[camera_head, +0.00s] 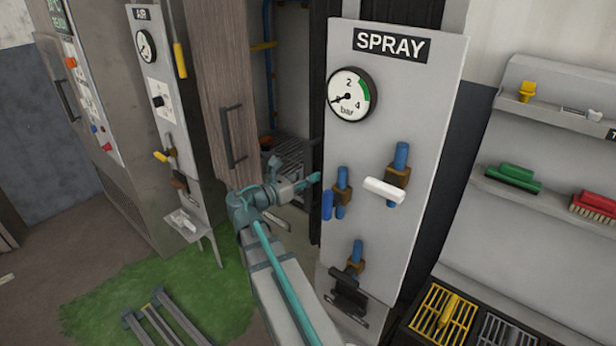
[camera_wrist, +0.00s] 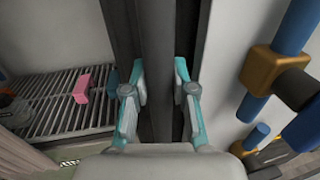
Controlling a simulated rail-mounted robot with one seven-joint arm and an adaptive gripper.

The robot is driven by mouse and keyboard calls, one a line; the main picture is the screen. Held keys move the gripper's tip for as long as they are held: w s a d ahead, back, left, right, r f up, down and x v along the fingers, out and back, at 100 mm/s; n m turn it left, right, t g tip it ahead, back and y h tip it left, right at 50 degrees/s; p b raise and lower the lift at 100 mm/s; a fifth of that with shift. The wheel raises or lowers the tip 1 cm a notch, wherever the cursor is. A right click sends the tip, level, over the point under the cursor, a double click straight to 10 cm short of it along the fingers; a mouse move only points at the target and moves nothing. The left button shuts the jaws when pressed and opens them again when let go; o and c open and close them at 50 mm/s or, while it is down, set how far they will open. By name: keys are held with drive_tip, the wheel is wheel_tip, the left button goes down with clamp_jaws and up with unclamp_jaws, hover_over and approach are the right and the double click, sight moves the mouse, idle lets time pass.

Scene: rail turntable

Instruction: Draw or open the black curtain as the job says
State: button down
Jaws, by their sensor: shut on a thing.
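The black curtain (camera_head: 317,110) shows in the head view as a narrow dark vertical strip at the right side of the booth opening, just left of the SPRAY panel. In the wrist view a dark upright fold of the curtain (camera_wrist: 158,60) runs down between my fingers. My gripper (camera_head: 312,181) reaches in beside the panel's left edge at about mid height. In the wrist view my gripper (camera_wrist: 160,88) has a teal finger on each side of the fold and is shut on it.
The SPRAY panel (camera_head: 390,100), with a gauge and several blue-ended valves (camera_head: 341,190), stands close to the right of my gripper. A wooden door (camera_head: 222,90) stands at the opening's left. Inside is a slatted rack (camera_wrist: 50,105) with a pink block (camera_wrist: 80,88).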

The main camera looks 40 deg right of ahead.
drive_tip(key=w+a+p, duration=0.2)
drive_tip(key=w, duration=1.3)
drive_tip(key=w+a+p, duration=0.2)
drive_tip(key=w+a, duration=0.1)
drive_tip(key=w, duration=1.2)
drive_tip(key=shift+a+r, duration=0.1)
drive_tip(key=c, duration=0.9)
unclamp_jaws()
drive_tip(key=shift+w, duration=0.15)
drive_tip(key=a, duration=1.2)
